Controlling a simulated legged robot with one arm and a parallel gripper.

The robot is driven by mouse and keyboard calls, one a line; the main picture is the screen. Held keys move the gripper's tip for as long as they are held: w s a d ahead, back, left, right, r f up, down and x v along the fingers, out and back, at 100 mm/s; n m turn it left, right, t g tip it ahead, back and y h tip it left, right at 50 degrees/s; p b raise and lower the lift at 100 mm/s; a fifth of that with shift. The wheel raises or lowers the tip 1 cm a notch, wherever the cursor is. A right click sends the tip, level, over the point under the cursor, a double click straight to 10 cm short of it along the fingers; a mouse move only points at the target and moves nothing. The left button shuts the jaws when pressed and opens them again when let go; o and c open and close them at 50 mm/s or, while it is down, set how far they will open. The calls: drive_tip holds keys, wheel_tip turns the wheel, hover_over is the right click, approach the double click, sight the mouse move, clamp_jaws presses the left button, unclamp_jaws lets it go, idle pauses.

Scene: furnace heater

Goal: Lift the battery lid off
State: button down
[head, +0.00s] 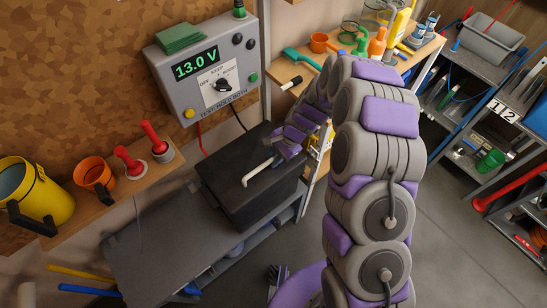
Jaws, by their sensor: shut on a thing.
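The battery is a large black box (262,208) on the grey bench in the middle of the head view. Its flat dark lid (225,165) lies on top, and I cannot make out a gap under it. A pale bent handle (256,172) stands on the lid. My gripper (277,159) reaches in from the upper right, low over the lid, and is shut on the right end of the handle. The fingertips are small and partly hidden by the purple and grey wrist.
A grey tester box (208,75) reading 13.0 V hangs above, with a red and a black cable running down behind the battery. A wooden shelf (140,180) with cups and red-handled tools is at left. The grey bench (150,255) is clear left of the battery.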

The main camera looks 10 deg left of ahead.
drive_tip(key=shift+r, duration=0.4)
drive_tip(key=shift+r+p, duration=1.5)
drive_tip(key=shift+r, duration=0.5)
